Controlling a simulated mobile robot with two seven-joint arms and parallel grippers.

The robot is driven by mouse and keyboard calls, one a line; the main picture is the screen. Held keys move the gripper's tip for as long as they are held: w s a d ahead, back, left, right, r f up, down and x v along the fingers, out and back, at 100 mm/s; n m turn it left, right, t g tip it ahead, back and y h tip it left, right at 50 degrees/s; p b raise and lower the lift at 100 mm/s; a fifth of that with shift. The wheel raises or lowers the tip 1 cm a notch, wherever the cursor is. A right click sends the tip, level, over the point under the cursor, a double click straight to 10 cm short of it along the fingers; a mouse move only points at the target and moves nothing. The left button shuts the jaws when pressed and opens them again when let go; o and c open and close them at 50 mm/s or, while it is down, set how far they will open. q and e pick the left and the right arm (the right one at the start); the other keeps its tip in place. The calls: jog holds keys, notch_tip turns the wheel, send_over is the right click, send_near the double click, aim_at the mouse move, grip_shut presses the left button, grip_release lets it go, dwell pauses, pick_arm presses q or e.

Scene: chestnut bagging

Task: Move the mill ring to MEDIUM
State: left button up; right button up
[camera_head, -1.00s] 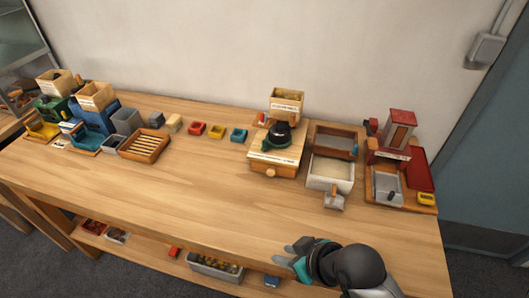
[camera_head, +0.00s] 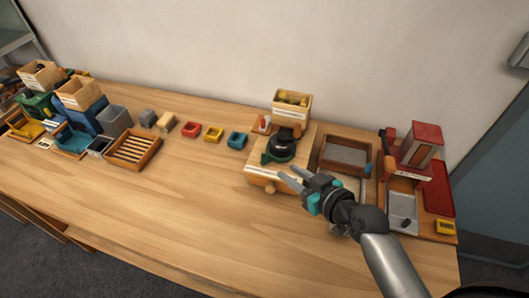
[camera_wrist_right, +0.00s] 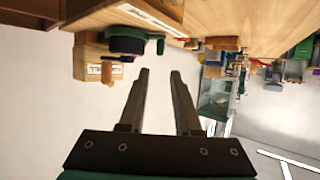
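The mill is a wooden box with a dark round top and a green ring (camera_head: 277,156) around its base, in the middle right of the head view. A wooden hopper box (camera_head: 291,104) with a label stands behind it. My right gripper (camera_head: 287,182) is just in front and to the right of the mill, with its fingers apart and nothing between them. In the right wrist view, the dark mill top (camera_wrist_right: 126,42) and its green ring handle (camera_wrist_right: 160,46) show beyond the open fingers (camera_wrist_right: 159,78). The ring's setting marks are too small to read. My left gripper is not in view.
A wooden-framed tray (camera_head: 346,139) stands right of the mill, and a red-topped machine (camera_head: 424,135) stands further right. A slatted wooden tray (camera_head: 133,149) lies further left. The front middle of the table is clear.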

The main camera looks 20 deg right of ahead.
aim_at(264, 154)
jog(key=b+x, duration=0.1)
jog(key=x, duration=1.1)
jog(key=shift+w+f, duration=0.15)
jog(key=shift+w+a+f, duration=0.1)
jog(key=shift+w, duration=0.15)
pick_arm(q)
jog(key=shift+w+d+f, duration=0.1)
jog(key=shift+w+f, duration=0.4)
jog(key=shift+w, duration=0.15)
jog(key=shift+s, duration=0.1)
pick_arm(e)
grip_shut()
